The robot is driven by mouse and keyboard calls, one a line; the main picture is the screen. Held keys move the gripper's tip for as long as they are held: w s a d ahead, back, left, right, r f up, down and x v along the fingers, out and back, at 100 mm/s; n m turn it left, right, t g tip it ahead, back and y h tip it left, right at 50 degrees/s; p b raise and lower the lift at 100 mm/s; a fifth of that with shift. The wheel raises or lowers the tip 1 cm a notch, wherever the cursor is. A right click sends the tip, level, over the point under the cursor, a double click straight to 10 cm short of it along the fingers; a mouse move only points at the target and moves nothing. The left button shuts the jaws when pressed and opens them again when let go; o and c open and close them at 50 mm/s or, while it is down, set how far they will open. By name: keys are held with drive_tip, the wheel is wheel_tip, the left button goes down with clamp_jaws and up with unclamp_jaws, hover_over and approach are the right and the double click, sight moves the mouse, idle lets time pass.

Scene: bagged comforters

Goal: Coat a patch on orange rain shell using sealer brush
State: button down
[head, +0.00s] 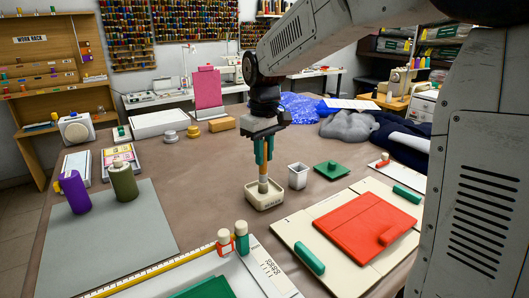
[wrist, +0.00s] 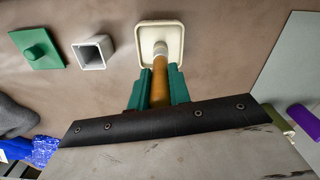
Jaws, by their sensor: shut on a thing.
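My gripper (head: 264,150) points down over the table, with its green fingers shut on the tan handle of the sealer brush (head: 263,178). The brush stands upright, its lower end in or on a small cream tray (head: 277,203); I cannot tell whether it touches the tray's floor. In the wrist view the brush handle (wrist: 159,82) runs between the fingers (wrist: 158,88) toward the cream tray (wrist: 181,42). The orange rain shell (head: 352,226) lies flat on a cream board (head: 300,222) at the front right, apart from my gripper. No patch stands out clearly on it.
A white square cup (head: 298,176) and a green knobbed lid (head: 331,169) are right of the tray. Green bars (head: 308,255) lie on the board's edges. Purple (head: 74,192) and olive (head: 123,182) rolls stand on a grey mat (head: 110,240). Bare brown table surrounds the tray.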

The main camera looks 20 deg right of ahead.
idle(0.4)
drive_tip(key=shift+r, duration=3.5)
